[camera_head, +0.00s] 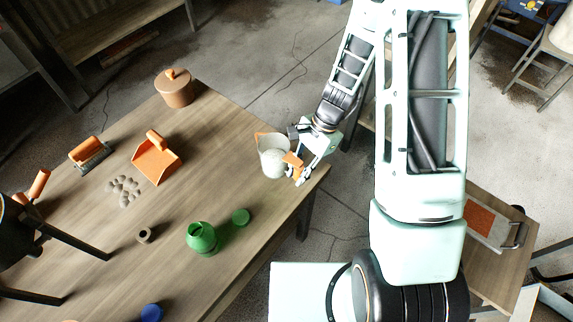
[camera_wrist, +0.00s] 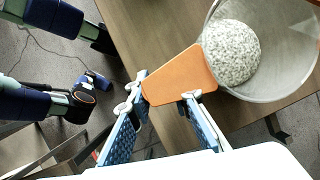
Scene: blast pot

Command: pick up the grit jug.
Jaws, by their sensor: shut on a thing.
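The grit jug (camera_head: 272,160) is a clear, whitish container with an orange handle and an orange spout, near the table's right corner. In the wrist view the jug (camera_wrist: 292,88) fills the upper right, with pale speckled grit inside. My gripper (camera_head: 297,173) is at the jug's right side. In the wrist view the fingers of my gripper (camera_wrist: 163,98) stand on either side of the orange handle (camera_wrist: 182,75) and are shut on it. The jug looks roughly upright. I cannot tell whether its base touches the table.
The tabletop around the jug is clear. A second table stands at right.

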